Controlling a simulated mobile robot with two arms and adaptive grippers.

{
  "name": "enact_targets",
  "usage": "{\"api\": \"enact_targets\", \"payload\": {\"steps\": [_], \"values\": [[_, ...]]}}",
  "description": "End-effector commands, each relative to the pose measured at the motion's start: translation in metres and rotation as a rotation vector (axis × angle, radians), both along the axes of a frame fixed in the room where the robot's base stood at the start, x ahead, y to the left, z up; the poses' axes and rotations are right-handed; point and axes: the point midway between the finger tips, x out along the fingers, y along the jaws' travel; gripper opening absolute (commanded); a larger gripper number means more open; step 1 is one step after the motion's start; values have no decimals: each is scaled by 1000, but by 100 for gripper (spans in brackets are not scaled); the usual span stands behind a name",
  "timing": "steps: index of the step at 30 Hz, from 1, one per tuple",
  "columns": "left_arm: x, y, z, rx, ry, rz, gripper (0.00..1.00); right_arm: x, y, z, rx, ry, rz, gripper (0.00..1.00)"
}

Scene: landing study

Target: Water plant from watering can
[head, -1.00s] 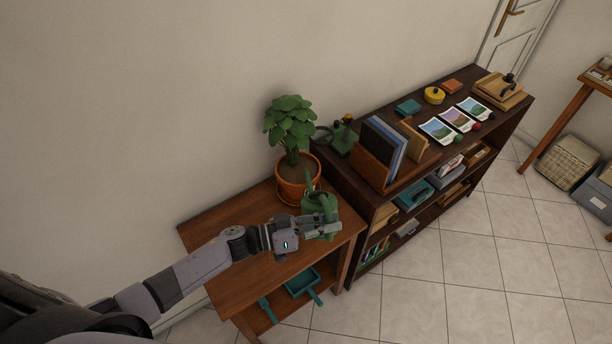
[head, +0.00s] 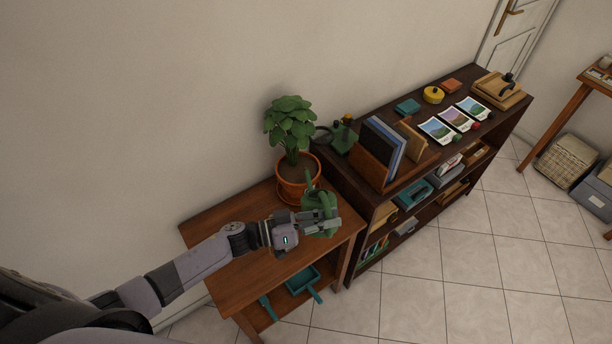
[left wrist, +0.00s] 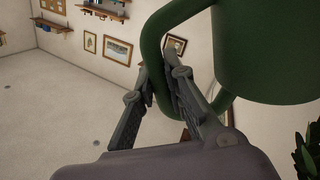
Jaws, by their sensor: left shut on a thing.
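The green watering can (head: 312,199) is over the right part of the small wooden table (head: 213,218), in front of the plant. I cannot tell whether its base touches the tabletop. My left gripper (head: 326,222) is shut on the can's handle and partly hides the can. In the left wrist view the fingers (left wrist: 180,82) close around the green handle loop (left wrist: 152,50), with the can's body (left wrist: 270,55) at upper right. The leafy plant (head: 290,127) stands upright in a terracotta pot (head: 298,191) on a saucer, just behind the can.
A dark bookcase (head: 345,183) with books, cards and boxes adjoins the table on the right. A teal dustpan (head: 301,281) lies on the table's lower shelf. The wall is close behind the plant. The table's left part is clear.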

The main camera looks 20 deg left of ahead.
Motion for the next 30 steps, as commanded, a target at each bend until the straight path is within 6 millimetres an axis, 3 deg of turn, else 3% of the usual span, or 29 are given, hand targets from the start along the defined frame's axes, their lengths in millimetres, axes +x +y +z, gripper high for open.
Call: {"api": "enact_targets", "payload": {"steps": [9,30], "values": [[4,2,11,-21,32,-1,0,0,0,12,0,0,0,72],[4,2,10,-24,36,-1,0,0,0,11,0,0,0,72]]}}
